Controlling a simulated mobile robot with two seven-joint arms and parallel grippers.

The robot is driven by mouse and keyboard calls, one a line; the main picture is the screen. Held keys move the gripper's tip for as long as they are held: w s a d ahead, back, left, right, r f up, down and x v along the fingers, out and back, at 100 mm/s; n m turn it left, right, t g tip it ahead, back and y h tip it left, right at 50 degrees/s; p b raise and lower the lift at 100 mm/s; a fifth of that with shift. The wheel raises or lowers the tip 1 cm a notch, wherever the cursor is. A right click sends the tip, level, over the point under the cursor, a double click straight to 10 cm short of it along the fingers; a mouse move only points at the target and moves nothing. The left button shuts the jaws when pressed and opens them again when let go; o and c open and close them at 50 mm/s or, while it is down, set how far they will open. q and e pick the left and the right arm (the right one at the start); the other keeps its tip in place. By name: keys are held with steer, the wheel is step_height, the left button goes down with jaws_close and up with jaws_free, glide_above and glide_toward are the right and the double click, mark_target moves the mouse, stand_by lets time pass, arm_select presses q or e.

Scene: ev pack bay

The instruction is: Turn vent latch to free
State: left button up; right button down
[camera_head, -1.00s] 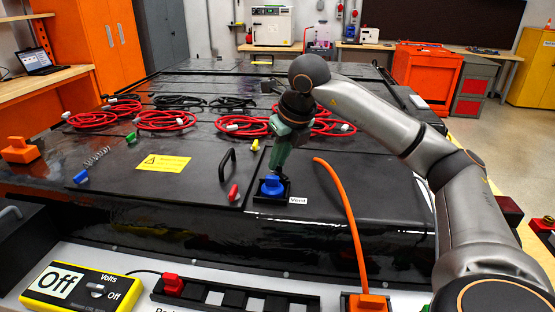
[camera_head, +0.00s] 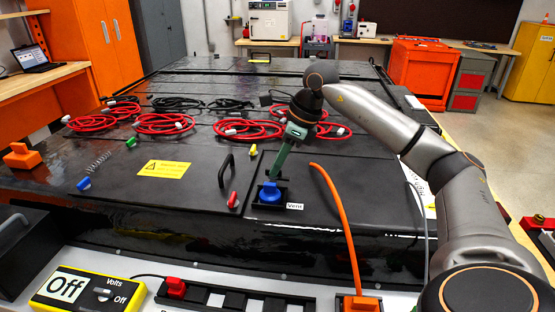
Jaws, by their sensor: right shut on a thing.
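The vent latch (camera_head: 270,194) is a blue knob in a dark square mount on the black pack lid, with a white "Vent" label (camera_head: 294,206) at its right. My right gripper (camera_head: 271,181) comes down onto the knob from above, tilted, and is shut on its upper part. My left gripper is not in view.
An orange cable (camera_head: 335,210) arches close to the right of the latch. A black handle (camera_head: 226,171) and a red latch (camera_head: 232,200) stand to its left. Red cable coils (camera_head: 165,123) lie farther back. A yellow meter (camera_head: 88,290) sits at the front left.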

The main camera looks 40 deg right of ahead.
steer(key=shift+n, duration=0.3)
steer(key=c, duration=0.9)
jaws_free()
steer(key=p+v, duration=0.1)
steer(key=v, duration=1.1)
steer(key=shift+d+r, duration=0.2)
steer(key=shift+r, duration=0.05)
